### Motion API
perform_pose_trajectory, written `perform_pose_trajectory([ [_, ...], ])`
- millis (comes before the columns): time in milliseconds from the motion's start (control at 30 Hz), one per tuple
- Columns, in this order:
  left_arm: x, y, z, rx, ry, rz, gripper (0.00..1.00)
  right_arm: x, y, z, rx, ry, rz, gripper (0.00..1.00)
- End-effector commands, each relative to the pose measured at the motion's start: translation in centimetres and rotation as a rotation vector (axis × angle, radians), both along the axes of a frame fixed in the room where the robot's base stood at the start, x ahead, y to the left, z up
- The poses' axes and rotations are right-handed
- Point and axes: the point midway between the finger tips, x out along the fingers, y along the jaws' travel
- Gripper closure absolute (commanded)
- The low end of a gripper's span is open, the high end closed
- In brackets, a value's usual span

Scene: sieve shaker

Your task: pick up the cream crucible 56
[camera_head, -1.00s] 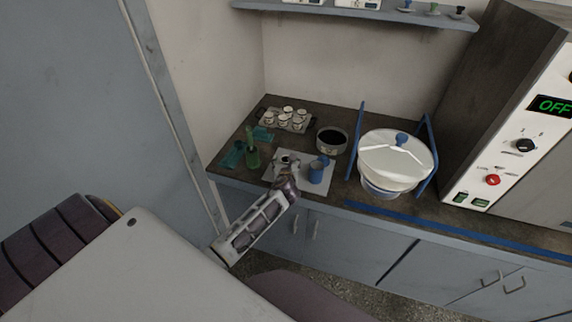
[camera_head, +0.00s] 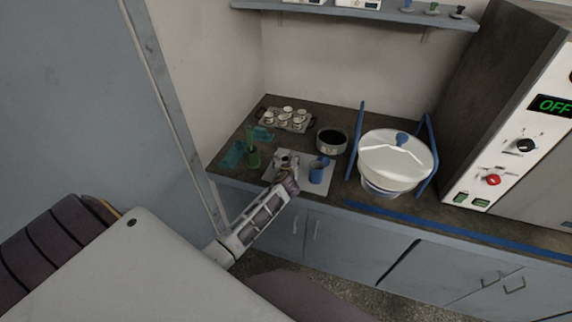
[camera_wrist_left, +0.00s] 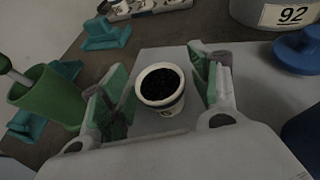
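A cream crucible (camera_wrist_left: 160,88) with dark contents stands upright on a light grey mat (camera_wrist_left: 177,58). In the left wrist view it sits between the two fingers of my left gripper (camera_wrist_left: 162,98), with a gap on each side. My left gripper is open. In the head view my left gripper (camera_head: 287,166) is low over the mat (camera_head: 318,187), and the crucible there is small and mostly hidden. The number on this crucible cannot be read. Several more cream crucibles (camera_head: 283,119) stand in a tray behind. My right gripper is not in view.
A dark-filled sieve (camera_head: 331,140) and a large white lidded bowl (camera_head: 393,161) stand behind and right.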

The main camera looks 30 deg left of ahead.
Motion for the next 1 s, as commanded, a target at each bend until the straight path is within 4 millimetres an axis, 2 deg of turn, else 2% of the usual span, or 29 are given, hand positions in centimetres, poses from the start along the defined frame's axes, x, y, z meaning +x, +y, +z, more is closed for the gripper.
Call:
perform_pose_trajectory([
  [33, 0.0, 0.0, 0.0, 0.000, 0.000, 0.000, 0.49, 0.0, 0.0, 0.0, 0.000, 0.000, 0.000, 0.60],
  [333, 0.0, 0.0, 0.0, 0.000, 0.000, 0.000, 0.87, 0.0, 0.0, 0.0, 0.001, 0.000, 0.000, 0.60],
  [667, 0.0, 0.0, 0.3, 0.001, 0.000, 0.000, 0.87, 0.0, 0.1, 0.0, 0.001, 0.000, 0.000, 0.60],
  [867, 0.0, 0.1, 1.8, 0.002, -0.003, 0.000, 0.87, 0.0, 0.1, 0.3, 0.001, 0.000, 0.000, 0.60],
  [1000, 0.1, 0.1, 3.7, 0.002, -0.003, 0.000, 0.87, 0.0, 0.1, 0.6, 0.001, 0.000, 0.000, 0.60],
])
